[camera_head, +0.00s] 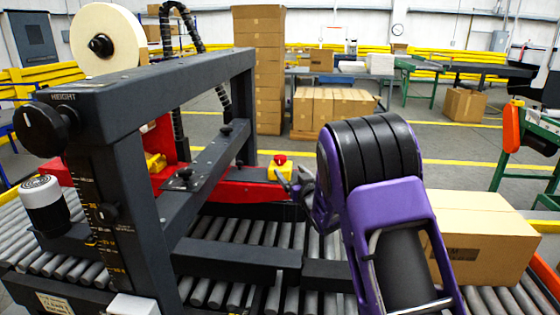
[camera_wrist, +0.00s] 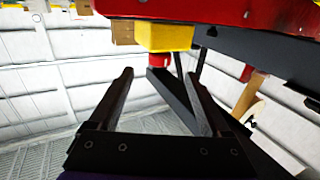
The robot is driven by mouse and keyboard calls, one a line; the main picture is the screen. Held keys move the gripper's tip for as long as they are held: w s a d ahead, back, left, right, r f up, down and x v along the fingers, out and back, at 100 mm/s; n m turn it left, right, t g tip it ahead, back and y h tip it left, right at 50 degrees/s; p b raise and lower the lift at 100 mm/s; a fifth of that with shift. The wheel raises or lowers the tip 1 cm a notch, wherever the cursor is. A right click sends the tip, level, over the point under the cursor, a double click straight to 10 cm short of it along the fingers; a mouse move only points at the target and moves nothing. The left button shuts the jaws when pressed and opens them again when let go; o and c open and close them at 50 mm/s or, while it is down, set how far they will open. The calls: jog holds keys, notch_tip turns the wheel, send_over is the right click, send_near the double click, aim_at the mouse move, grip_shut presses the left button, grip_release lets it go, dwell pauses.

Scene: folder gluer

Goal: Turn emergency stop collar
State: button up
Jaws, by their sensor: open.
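The emergency stop is a yellow box (camera_head: 280,173) with a red collar (camera_head: 280,160) on top, at the end of the red machine guard. My gripper (camera_head: 284,184) is close to its right side in the head view. The wrist view is upside down. There the yellow box (camera_wrist: 165,37) hangs below the red guard, and the red collar (camera_wrist: 162,72) shows between the tips of my open gripper (camera_wrist: 158,76). The fingers are spread on either side of it in the picture. Whether they touch it cannot be told.
The dark machine frame (camera_head: 160,90) with a height knob (camera_head: 42,128) stands at left over the roller conveyor (camera_head: 210,290). A cardboard box (camera_head: 480,240) sits on the rollers at right, behind my arm. Stacked cartons (camera_head: 258,70) stand at the back.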

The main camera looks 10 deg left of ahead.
aim_at(277, 162)
jog(key=x, duration=0.9)
jog(key=shift+w+a, duration=0.15)
jog(key=shift+w, duration=0.1)
grip_shut()
jog(key=shift+m+h, duration=0.4)
jog(key=shift+h, duration=0.2)
jog(key=m+h, duration=0.2)
jog(key=h, duration=0.1)
jog(key=m+t+h, duration=0.1)
jog(key=h, duration=0.1)
jog(key=shift+a+m+t+h, duration=0.15)
jog(key=shift+m+t+h, duration=0.15)
jog(key=shift+m+h, duration=0.1)
jog(key=m+h+p, duration=0.2)
jog(key=h+p, duration=0.1)
jog(key=h, duration=0.1)
jog(key=shift+r+m, duration=0.1)
jog(key=shift+m, duration=0.2)
jog(key=shift+m+g+h+p, duration=0.7)
jog(key=shift+m+h+p, duration=0.35)
jog(key=shift+h, duration=0.65)
jog(key=shift+m+h, duration=0.35)
jog(key=shift+h, duration=0.05)
